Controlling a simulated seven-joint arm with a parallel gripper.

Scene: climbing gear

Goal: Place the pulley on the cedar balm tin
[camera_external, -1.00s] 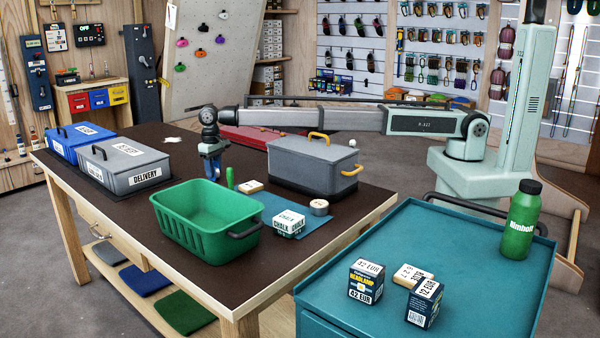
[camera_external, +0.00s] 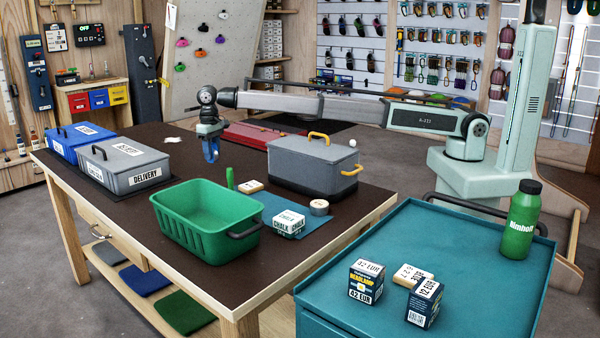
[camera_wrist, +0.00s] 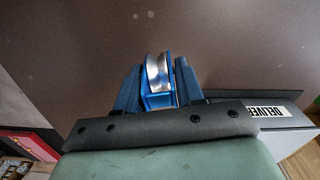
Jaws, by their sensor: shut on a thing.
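My gripper (camera_external: 210,150) is shut on the pulley, above the far part of the dark table. In the wrist view the pulley (camera_wrist: 157,75) shows a silver grooved wheel in a blue body, between my two blue-grey fingers. In the external view it is too small to tell apart from the fingers. A small round tin (camera_external: 319,208), likely the cedar balm tin, sits on the blue mat at the table's right side, to the right of and nearer the camera than my gripper. Its label is unreadable.
A green basket (camera_external: 200,228) stands in front of the mat (camera_external: 315,223). A grey lidded box (camera_external: 300,178) stands just behind the tin. A chalk box (camera_external: 288,223), a green stick-like thing (camera_external: 230,179) and a small block (camera_external: 250,186) stand nearby. Delivery boxes (camera_external: 125,165) line the left.

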